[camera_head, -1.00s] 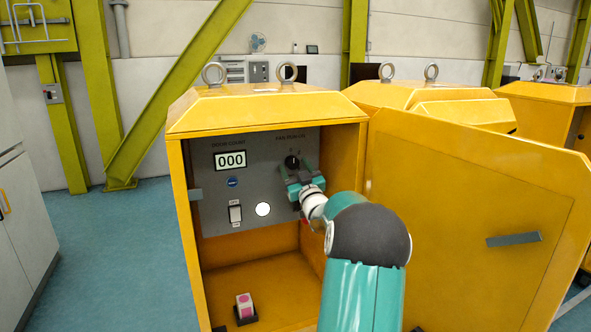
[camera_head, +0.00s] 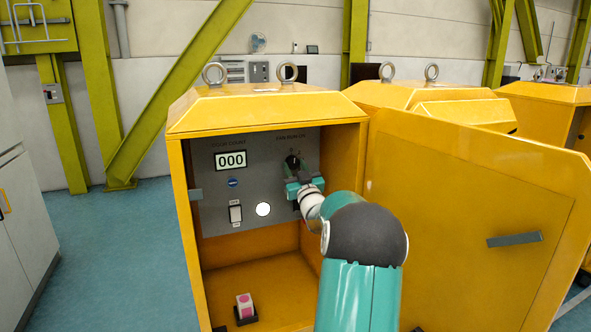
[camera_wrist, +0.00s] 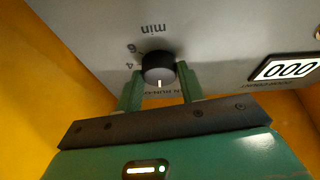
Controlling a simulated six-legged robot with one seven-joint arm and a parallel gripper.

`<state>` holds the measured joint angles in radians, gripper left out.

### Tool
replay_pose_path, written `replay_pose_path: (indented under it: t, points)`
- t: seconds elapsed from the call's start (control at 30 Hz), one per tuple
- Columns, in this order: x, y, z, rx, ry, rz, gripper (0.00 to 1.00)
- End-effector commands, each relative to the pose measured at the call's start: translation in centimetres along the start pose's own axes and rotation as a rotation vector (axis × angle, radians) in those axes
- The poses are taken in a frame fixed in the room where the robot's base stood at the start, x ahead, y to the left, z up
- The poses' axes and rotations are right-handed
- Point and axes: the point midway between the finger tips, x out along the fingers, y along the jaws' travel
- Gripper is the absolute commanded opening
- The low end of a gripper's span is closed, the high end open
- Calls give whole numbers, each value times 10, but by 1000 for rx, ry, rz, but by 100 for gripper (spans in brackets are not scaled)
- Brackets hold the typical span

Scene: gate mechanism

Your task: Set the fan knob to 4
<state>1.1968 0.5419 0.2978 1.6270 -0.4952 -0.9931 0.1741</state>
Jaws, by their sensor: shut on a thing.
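The fan knob (camera_wrist: 158,66) is a round black dial on the grey control panel (camera_wrist: 225,40). Its white mark points down in the wrist view, toward my gripper. The printed 4 (camera_wrist: 130,66) and 6 are left of the knob, with "min" above; the other markings are hidden. My gripper (camera_wrist: 161,74) has its green fingers on either side of the knob, shut on it. In the head view the knob (camera_head: 292,160) shows small and dark above my gripper (camera_head: 294,172), at the panel's upper right; its mark cannot be read there.
The panel also carries a 000 display (camera_head: 231,160), a blue button (camera_head: 233,183), a rocker switch (camera_head: 235,213) and a white round light (camera_head: 263,209). The yellow cabinet door (camera_head: 470,220) stands open at right. A pink-and-white block (camera_head: 244,306) sits on the cabinet floor.

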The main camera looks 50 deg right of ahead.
Motion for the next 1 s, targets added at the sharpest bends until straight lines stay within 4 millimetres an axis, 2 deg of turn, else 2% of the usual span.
replay_pose_path:
  t: [1.0]
  points:
    - [1,-6,-5,842,-57,337,16]
